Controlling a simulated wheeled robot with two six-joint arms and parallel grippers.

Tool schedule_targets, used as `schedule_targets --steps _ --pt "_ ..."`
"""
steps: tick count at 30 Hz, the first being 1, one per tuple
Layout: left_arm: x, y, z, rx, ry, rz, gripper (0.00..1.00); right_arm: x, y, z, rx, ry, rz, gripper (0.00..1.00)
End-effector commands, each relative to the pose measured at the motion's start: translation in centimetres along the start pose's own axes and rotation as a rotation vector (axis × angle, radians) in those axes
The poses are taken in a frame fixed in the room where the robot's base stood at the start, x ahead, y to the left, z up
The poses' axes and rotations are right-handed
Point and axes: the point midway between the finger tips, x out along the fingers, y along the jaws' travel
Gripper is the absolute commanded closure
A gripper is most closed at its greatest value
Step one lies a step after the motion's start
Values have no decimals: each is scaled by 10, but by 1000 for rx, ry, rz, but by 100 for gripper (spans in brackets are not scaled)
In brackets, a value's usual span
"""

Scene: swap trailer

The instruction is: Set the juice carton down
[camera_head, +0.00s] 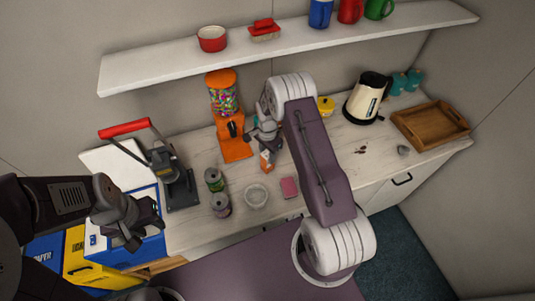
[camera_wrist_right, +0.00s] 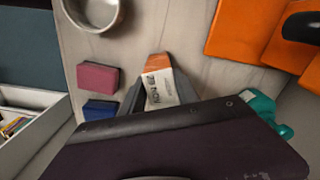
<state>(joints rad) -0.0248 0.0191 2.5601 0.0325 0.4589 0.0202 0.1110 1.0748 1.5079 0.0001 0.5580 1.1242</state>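The juice carton (camera_head: 267,161), white with orange, is at the middle of the counter, right of the orange candy dispenser. In the right wrist view the carton (camera_wrist_right: 158,88) sits between the two grey fingers of my right gripper (camera_wrist_right: 160,92), which look closed on its sides. In the head view my right gripper (camera_head: 266,146) is just above the carton, partly hiding it. I cannot tell whether the carton's base touches the counter. My left gripper (camera_head: 139,233) is open and empty at the left, over the blue and yellow boxes.
The candy dispenser (camera_head: 232,118) stands close left of the carton. Two cans (camera_head: 218,192), a bowl (camera_head: 256,195) and a pink block (camera_head: 289,187) lie nearer the front. A kettle (camera_head: 366,98) and wooden tray (camera_head: 431,125) are at right. A shelf (camera_head: 170,68) runs above.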

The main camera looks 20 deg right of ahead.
Motion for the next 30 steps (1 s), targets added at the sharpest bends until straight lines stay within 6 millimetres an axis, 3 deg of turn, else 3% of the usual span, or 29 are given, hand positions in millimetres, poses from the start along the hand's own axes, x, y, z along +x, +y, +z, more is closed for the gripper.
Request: schedule_targets --steps 2,14,17,24,30 --pt "0 0 0 0 0 0 64 0 0 0 0 0 0 42" --pt "-2 0 0 0 1 0 64 -9 -1 0 0 1 -2 42" --pt "4 0 0 0 0 0 64 -26 -1 -1 0 2 -4 42" --pt "18 0 2 0 0 0 64 -85 -2 -1 0 3 -5 42" --pt "22 0 2 0 0 0 64 -118 -1 0 0 1 -2 42"
